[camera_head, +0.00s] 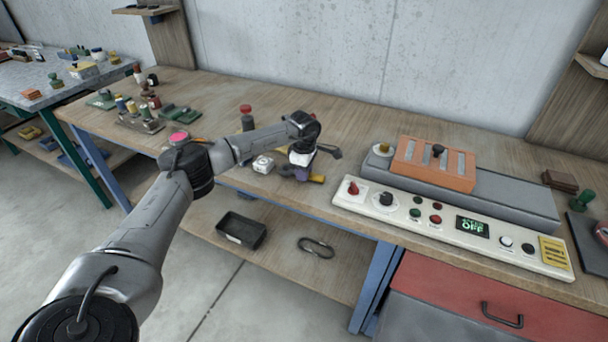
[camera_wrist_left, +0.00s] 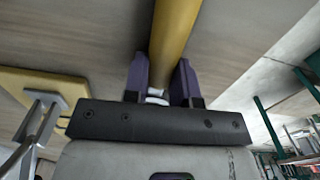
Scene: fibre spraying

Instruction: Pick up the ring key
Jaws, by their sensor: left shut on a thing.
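My left gripper (camera_head: 301,171) is low over the front edge of the wooden bench, with purple fingers. In the left wrist view its fingers (camera_wrist_left: 161,84) are on either side of a yellow rod-like thing (camera_wrist_left: 174,40), shut on it. A pale metallic ring-like part shows between the fingers at its near end. The yellow thing also shows in the head view (camera_head: 317,179), partly hidden by the gripper. I cannot tell for sure whether it is the ring key. A dark metal oval ring (camera_head: 316,247) lies on the lower shelf. My right gripper is not in view.
A white control panel (camera_head: 408,212) with knobs and an OFF display lies right of the gripper, before an orange-topped grey unit (camera_head: 435,163). A black tray (camera_head: 241,231) sits on the lower shelf.

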